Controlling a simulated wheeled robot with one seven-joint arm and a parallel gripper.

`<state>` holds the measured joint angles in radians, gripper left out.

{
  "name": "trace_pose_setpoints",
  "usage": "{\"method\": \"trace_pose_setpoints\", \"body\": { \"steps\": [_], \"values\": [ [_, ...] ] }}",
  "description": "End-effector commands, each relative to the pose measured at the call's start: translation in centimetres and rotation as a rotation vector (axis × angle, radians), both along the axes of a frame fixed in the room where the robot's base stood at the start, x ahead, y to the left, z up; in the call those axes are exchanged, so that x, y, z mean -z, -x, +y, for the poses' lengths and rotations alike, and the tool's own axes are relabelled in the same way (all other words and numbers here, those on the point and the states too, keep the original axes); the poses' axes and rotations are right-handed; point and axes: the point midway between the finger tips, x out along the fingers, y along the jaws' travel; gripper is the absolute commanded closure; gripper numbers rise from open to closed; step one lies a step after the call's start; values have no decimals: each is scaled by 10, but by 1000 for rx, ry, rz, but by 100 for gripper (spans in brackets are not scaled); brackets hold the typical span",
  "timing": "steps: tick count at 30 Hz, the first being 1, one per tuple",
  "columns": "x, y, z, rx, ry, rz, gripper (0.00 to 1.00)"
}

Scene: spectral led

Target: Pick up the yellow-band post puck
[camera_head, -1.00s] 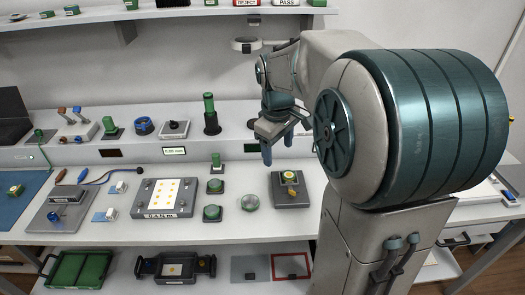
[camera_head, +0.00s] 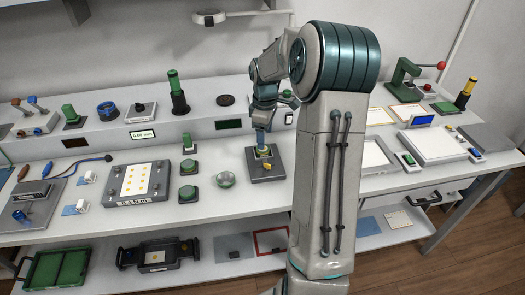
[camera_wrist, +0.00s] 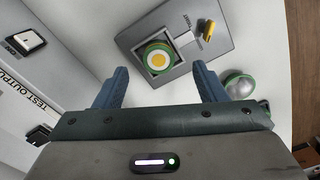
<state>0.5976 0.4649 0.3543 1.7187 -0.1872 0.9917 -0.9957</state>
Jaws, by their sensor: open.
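A round puck (camera_wrist: 158,58) with a green rim, a white ring and a yellow centre sits in the square recess of a grey fixture plate (camera_wrist: 140,33) in the wrist view. A band on its side is hard to make out from above. In the head view the puck (camera_head: 264,152) is partly hidden by my gripper (camera_head: 262,143), which points down over it. In the wrist view my gripper (camera_wrist: 160,70) is open and empty, with its blue fingers either side of the puck's near edge, apparently short of it. A yellow part (camera_wrist: 208,31) stands on the plate.
A clear dome (camera_head: 225,180) stands left of the fixture, with green-topped pieces (camera_head: 189,193) beyond it. The raised shelf behind holds a green post (camera_head: 178,93) and a dark disc (camera_head: 226,100). A yellow-topped black post (camera_head: 466,93) stands far right.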

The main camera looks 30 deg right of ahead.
Motion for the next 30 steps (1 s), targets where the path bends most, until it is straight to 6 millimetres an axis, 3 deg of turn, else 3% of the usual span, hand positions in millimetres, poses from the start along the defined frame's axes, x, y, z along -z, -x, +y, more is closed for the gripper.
{"method": "trace_pose_setpoints", "body": {
  "steps": [5, 15, 23, 28, 30],
  "values": [
    [11, -1, 1, -1, -1, 1, 35],
    [55, -7, 4, 0, -1, 1, 35],
    [60, -6, 4, 0, -1, 3, 35],
    [61, -6, 3, 1, -1, 4, 80],
    [62, -5, 3, 2, -1, 4, 84]
  ]
}}
